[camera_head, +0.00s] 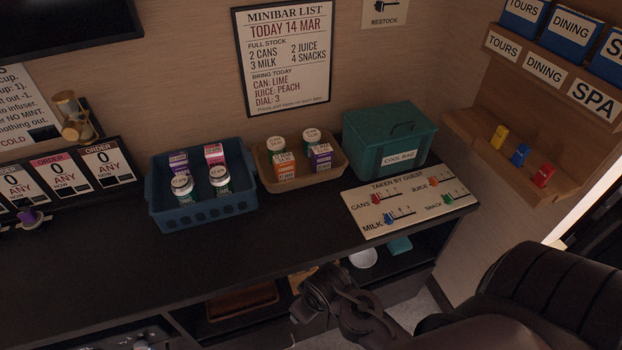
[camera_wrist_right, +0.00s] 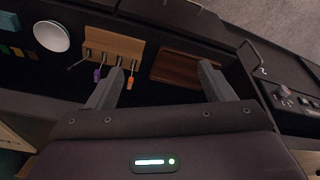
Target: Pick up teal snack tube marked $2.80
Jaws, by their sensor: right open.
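Small tubes with white marked lids stand in two baskets on the counter in the head view. Two with green-teal bodies, a left tube (camera_head: 183,188) and a right tube (camera_head: 220,181), stand in the blue basket (camera_head: 205,209). Two more lidded tubes (camera_head: 277,146) (camera_head: 312,137) stand at the back of the tan basket (camera_head: 328,177), their bodies mostly hidden by cartons. The lid prices are too small to read, so I cannot tell which is $2.80. My right gripper (camera_wrist_right: 162,76) is open and empty, low at the counter's front and apart from the tubes. My left gripper is out of view.
Cartons share both baskets. A teal cool bag (camera_head: 389,144) and a slider board (camera_head: 410,202) stand to the right. Below the counter are a hook rack (camera_wrist_right: 112,47), a brown tray (camera_wrist_right: 188,68) and a white disc (camera_wrist_right: 51,36). The front counter is clear.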

